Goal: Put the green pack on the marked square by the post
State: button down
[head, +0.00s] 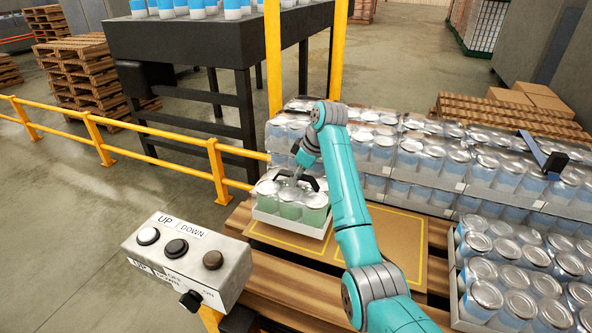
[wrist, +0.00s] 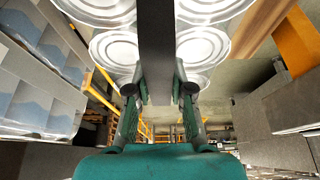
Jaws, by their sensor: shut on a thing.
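The green pack (head: 292,214) is a white tray of green cans with silver lids and a dark carrying strap on top. My gripper (head: 298,181) is shut on the strap from above. In the wrist view my gripper (wrist: 160,90) has the dark strap (wrist: 156,40) between its fingers, with can lids (wrist: 204,47) on both sides. Below the pack is a brown sheet with yellow outlined squares. The pack overlaps the left marked square (head: 268,236), nearest the yellow post (head: 273,62). I cannot tell whether the pack touches the sheet. Part of that square is hidden by the pack.
Blue can packs (head: 425,160) stand in stacks behind and to the right. My arm crosses the right outlined square (head: 402,238). A button box (head: 188,258) stands at front left. A yellow railing (head: 95,135) and a dark conveyor (head: 200,45) are behind.

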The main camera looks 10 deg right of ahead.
aim_at(297, 185)
jog(key=shift+f, duration=1.75)
jog(key=c, duration=1.5)
grip_release()
jog(key=shift+f, duration=0.2)
jog(key=o, duration=0.5)
jog(key=shift+c, duration=0.2)
jog(key=shift+r, duration=0.1)
